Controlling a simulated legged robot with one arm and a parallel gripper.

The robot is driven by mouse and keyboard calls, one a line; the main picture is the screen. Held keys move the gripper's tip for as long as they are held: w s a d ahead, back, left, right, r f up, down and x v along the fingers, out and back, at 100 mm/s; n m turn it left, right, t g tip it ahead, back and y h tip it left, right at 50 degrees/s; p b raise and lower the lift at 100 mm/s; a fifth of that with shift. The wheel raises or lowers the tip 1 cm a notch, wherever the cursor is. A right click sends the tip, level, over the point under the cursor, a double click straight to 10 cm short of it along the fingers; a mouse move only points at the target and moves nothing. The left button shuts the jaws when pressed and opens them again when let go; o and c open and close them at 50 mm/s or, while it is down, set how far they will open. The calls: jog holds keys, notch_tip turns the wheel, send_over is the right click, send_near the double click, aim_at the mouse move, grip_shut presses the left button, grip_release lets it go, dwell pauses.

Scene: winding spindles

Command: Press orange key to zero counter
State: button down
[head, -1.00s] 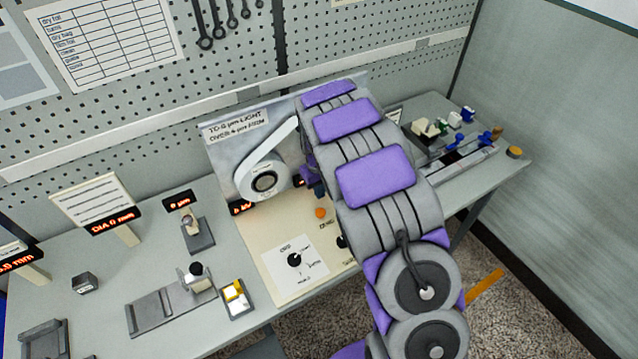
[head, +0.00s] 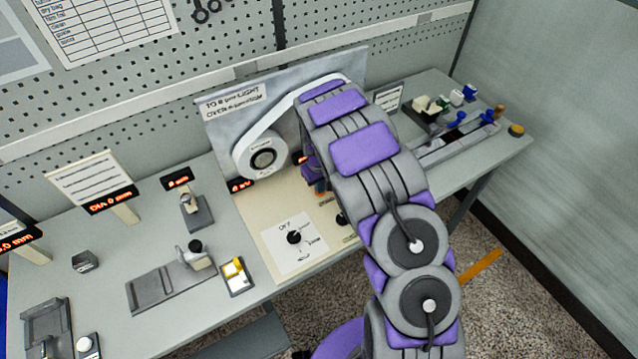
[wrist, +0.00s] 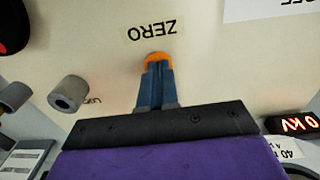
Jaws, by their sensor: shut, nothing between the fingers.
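The orange key (wrist: 160,57) is a small round button on the cream panel (wrist: 215,75), beside the upside-down ZERO label (wrist: 152,29) in the wrist view. My gripper (wrist: 156,70) is shut and empty. Its blue fingertips overlap the key's near part, with an orange rim showing beyond them. I cannot tell whether they touch or press it. In the head view my arm reaches down over the panel (head: 262,215), and the gripper is mostly hidden. A red display (head: 299,158) is partly covered by my arm, so its reading is unclear.
In the head view, a white reel (head: 262,156) and upright board (head: 222,125) stand behind the panel. A dial card (head: 292,250) lies at its front.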

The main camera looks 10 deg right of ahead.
jog(key=shift+s+f, duration=0.15)
jog(key=shift+f, duration=0.25)
jog(key=shift+s+f, duration=0.4)
jog(key=shift+s, duration=0.15)
jog(key=r+p, duration=0.1)
jog(key=r, duration=0.1)
jog(key=w+r, duration=0.1)
jog(key=r, duration=0.2)
jog(key=shift+w+a+r+p, duration=0.1)
jog(key=shift+w+a+p, duration=0.05)
jog(key=shift+p, duration=0.2)
notch_tip(320, 180, up, 10)
jog(key=shift+p, duration=0.4)
jog(key=shift+s+r, duration=0.1)
jog(key=shift+s, duration=0.15)
